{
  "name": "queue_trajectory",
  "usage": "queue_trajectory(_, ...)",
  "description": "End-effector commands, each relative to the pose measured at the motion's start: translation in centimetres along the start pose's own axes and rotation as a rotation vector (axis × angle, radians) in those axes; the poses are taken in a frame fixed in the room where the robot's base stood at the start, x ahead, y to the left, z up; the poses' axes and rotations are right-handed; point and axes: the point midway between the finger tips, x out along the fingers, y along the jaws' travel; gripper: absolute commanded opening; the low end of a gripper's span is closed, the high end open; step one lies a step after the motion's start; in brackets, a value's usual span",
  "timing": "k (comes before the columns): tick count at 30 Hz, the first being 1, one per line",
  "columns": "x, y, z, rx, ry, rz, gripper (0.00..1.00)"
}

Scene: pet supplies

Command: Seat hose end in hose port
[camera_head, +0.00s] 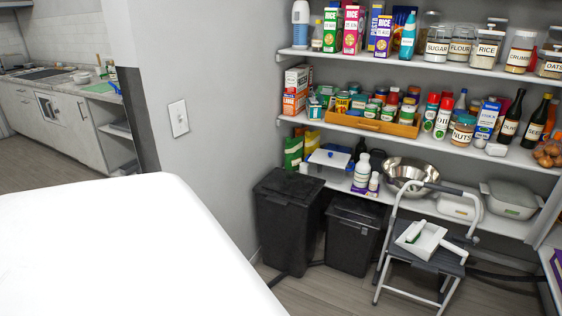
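I cannot make out a hose end or a hose port in the head view. A dark band (503,276) runs low along the floor at the right, behind the step stool; I cannot tell what it is. My gripper is not in view. A large smooth white surface fills the lower left and hides the floor there.
A step stool (413,258) holding a white dustpan (421,240) stands before the pantry shelves (455,70). Two black bins (287,222) (352,236) stand left of it. A grey wall (215,75) separates the kitchen counter (62,92). Little floor (325,290) shows.

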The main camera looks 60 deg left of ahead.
Motion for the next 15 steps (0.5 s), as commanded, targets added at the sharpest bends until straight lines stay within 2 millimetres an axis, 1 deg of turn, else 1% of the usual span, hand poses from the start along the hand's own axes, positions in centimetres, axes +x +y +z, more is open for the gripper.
queue_trajectory(2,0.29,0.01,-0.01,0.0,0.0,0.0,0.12)
queue_trajectory(11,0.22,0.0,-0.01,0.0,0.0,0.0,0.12)
queue_trajectory(12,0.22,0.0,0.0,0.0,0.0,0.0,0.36)
queue_trajectory(15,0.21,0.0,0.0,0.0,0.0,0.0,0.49)
